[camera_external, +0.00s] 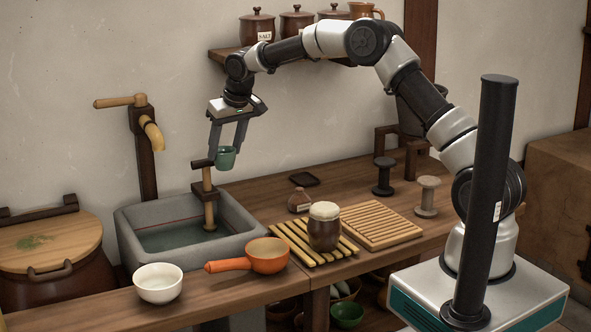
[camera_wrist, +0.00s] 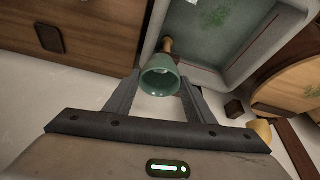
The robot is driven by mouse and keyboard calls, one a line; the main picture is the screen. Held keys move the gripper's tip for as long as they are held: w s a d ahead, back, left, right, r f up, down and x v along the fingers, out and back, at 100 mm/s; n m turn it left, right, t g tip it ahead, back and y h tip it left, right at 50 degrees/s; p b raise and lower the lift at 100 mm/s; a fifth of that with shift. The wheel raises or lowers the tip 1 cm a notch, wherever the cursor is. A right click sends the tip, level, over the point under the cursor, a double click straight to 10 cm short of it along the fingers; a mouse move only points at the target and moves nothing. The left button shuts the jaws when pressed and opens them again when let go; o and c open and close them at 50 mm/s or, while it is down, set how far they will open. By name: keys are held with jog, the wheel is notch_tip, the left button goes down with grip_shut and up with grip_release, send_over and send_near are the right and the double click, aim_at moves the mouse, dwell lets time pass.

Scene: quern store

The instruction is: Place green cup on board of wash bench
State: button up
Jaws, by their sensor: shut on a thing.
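A small green cup (camera_external: 225,157) is held upright between the fingers of my gripper (camera_external: 225,148). A ribbed wooden board (camera_external: 378,226) lies bare on the bench top (camera_external: 262,205), right of the basin. A yellowish slatted rack (camera_external: 290,240) lies beside it and bears a brown jar. I cannot tell which one is the named board.
The brown jar (camera_external: 323,228) has a pale top. An orange pan (camera_external: 262,256) and a white bowl (camera_external: 158,283) stand at the front edge. The stone basin (camera_external: 245,240) holds water. A small bottle (camera_external: 299,201) and two spools (camera_external: 383,176) stand behind the boards. A tap (camera_external: 152,134) stands left.

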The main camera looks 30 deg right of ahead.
jog(key=s+a+n, duration=0.1)
jog(key=s+a, duration=0.2)
jog(key=a, duration=0.4)
jog(key=s+a+n+y, duration=0.1)
jog(key=s+a, duration=0.3)
jog(key=a, duration=0.3)
jog(key=s+a+n, duration=0.2)
jog(key=s+a, duration=0.1)
jog(key=a, duration=0.5)
jog(key=s+a+n+g+y+p, duration=0.1)
jog(key=s+a+n, duration=0.2)
jog(key=s+a, duration=1.45)
jog(key=shift+d+f+b, duration=0.2)
jog(key=shift+f+b, duration=0.05)
jog(key=shift+f, duration=3.5)
jog(key=shift+d+f+b, duration=0.2)
jog(key=shift+f+b, duration=0.05)
jog(key=shift+f, duration=3.5)
jog(key=shift+f, duration=0.2)
jog(key=o, duration=1.1)
